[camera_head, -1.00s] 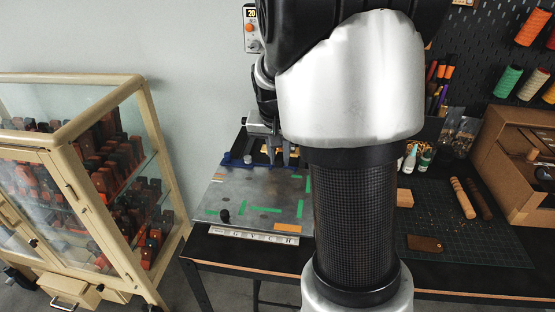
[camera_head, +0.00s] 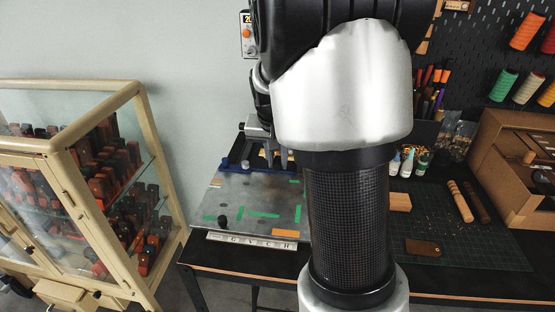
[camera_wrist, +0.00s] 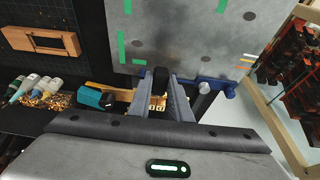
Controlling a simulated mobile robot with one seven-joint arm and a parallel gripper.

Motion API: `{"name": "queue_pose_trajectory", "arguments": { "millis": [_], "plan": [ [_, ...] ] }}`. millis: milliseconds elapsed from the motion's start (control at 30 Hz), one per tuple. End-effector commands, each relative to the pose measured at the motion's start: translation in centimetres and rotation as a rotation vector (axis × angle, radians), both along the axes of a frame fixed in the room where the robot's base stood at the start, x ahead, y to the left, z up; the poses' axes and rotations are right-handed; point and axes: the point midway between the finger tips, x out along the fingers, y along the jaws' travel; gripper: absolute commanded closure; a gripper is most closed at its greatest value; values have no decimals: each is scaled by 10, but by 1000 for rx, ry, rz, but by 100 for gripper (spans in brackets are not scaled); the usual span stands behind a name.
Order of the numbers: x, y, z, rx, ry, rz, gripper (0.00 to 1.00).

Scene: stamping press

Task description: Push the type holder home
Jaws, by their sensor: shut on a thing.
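My gripper (camera_wrist: 160,98) points at the press in the wrist view, its two grey fingers closed around a black handle (camera_wrist: 160,78). A brass, gold-coloured type holder (camera_wrist: 156,104) with letter-like marks shows partly between and behind the fingers; much of it is hidden. In the head view my gripper (camera_head: 264,157) is at the back of the grey metal plate (camera_head: 232,196), beside a blue edge piece. My arm hides the press and most of the holder there. I cannot tell how far the holder sits in the press.
A teal and black object (camera_wrist: 96,97) is left of the fingers in the wrist view. A glass cabinet (camera_head: 80,190) stands left. Bottles and a wooden block (camera_head: 399,201) are right.

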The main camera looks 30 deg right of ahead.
Motion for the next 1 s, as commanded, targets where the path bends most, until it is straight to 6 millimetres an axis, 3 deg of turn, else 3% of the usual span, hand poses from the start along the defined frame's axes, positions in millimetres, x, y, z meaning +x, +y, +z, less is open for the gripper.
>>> {"name": "queue_pose_trajectory", "arguments": {
  "millis": [1000],
  "plan": [
    [26,-18,2,-1,-3,-1,100]
  ]
}}
